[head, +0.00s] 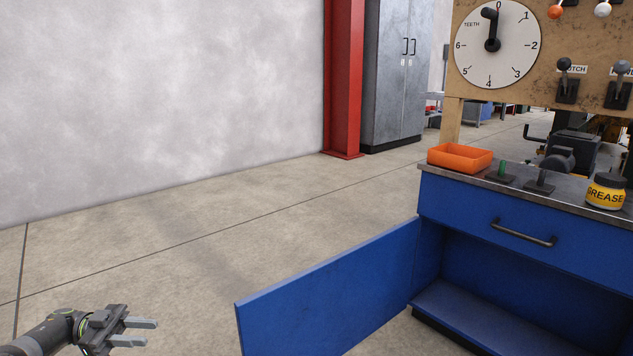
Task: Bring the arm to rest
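My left gripper (143,332) is at the lower left of the head view, above the concrete floor. Its two grey fingers are apart and nothing is between them. It is clear of the blue cabinet and left of its open door. My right gripper does not show in the head view.
The blue cabinet's door (330,290) stands open towards the left. An orange tray (460,165) and a yellow grease jar (605,192) sit on the cabinet top. A dial (497,65) is on the board above. A red column (344,80) and grey locker (385,80) stand behind. Floor at left is clear.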

